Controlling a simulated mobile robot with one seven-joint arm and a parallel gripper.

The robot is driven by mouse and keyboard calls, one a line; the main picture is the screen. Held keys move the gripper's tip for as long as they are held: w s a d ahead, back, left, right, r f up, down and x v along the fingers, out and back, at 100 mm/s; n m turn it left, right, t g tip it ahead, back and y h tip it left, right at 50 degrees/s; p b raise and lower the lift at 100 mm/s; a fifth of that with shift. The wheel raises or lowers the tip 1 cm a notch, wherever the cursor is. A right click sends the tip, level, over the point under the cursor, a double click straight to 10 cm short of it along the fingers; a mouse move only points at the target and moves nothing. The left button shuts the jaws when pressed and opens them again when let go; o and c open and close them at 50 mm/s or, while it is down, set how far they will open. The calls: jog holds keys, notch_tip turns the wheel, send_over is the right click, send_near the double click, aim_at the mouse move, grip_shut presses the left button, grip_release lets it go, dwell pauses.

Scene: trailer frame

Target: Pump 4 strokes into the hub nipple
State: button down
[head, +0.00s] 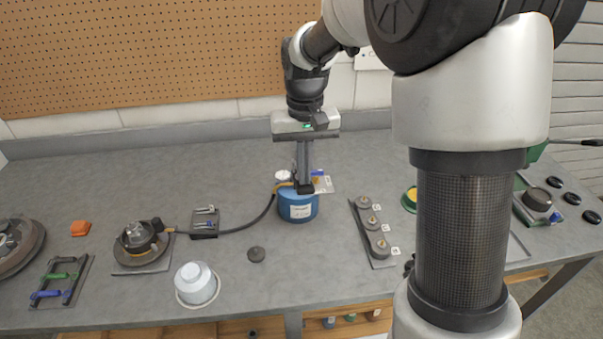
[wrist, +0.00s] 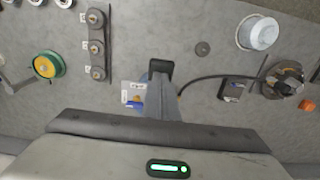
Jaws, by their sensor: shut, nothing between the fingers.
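My gripper (head: 305,188) points down over the blue grease pump can (head: 298,208). Its fingers are shut with nothing between them. In the wrist view the shut fingertips (wrist: 160,70) cover most of the can, so I cannot tell whether they touch its top. A dark hose (head: 247,226) runs left from the can to the hub (head: 140,240), which sits on a flat plate. The hub also shows in the wrist view (wrist: 284,80). The hose end lies against the hub's right side; the nipple itself is too small to make out.
A strip with several round fittings (head: 373,232) lies right of the can. A small black tray (head: 205,223), a dark cap (head: 256,254), a white tub (head: 197,284) and an orange block (head: 80,229) lie to the left. The pegboard wall (head: 150,50) closes the back.

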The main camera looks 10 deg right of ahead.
aim_at(305, 190)
jog(key=shift+s+f+b, duration=0.15)
jog(key=shift+f+b, duration=0.25)
jog(key=shift+f, duration=0.2)
jog(key=shift+s+f+b, duration=0.15)
jog(key=shift+f+b, duration=0.25)
jog(key=shift+f, duration=0.15)
jog(key=shift+s+f+b, duration=0.15)
jog(key=shift+f+b, duration=0.65)
jog(key=shift+f, duration=0.4)
jog(key=shift+w+r+p, duration=0.25)
jog(key=shift+r+p, duration=0.9)
jog(key=shift+r, duration=0.1)
jog(key=shift+w+r+p, duration=0.2)
jog(key=shift+r+p, duration=0.95)
jog(key=shift+r, duration=0.05)
jog(key=shift+f, duration=0.1)
